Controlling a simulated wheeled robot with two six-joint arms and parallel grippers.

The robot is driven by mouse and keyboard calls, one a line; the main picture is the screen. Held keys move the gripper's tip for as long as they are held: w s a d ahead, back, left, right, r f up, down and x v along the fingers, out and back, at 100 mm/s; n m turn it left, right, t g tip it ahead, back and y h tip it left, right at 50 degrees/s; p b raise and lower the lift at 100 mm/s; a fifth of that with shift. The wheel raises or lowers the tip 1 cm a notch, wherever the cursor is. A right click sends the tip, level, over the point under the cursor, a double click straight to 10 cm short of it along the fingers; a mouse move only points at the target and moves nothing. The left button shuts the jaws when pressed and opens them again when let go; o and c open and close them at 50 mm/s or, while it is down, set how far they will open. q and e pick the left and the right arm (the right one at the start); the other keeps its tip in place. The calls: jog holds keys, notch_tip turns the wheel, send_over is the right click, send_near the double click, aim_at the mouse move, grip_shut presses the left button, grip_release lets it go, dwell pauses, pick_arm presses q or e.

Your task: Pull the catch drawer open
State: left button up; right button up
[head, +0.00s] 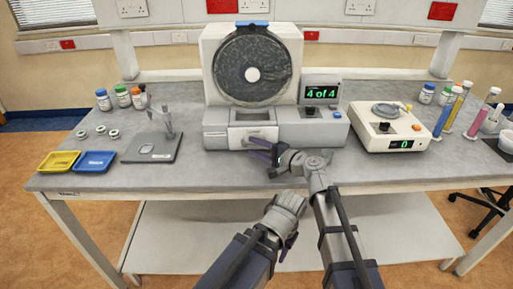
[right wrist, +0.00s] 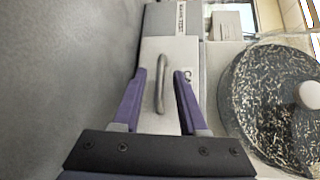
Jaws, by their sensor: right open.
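The catch drawer (head: 264,132) is a pale front low in the base of the drum machine (head: 215,128). In the right wrist view the drawer front (right wrist: 182,52) carries a grey curved bar handle (right wrist: 161,84). My right gripper (head: 258,147) is at the drawer front in the head view. In the wrist view the open purple fingers of this gripper (right wrist: 159,76) lie on either side of the handle, with gaps visible on both sides. I cannot tell whether the drawer is fully closed.
The screen (head: 321,93) reads "4 of 4". A balance-like device (head: 385,140) reading 0 stands right of the machine. A stand (head: 150,148), yellow tray (head: 58,162) and blue tray (head: 95,162) sit left. The bench's front strip (head: 190,178) is clear.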

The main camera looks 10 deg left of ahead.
grip_shut()
dwell(1.3)
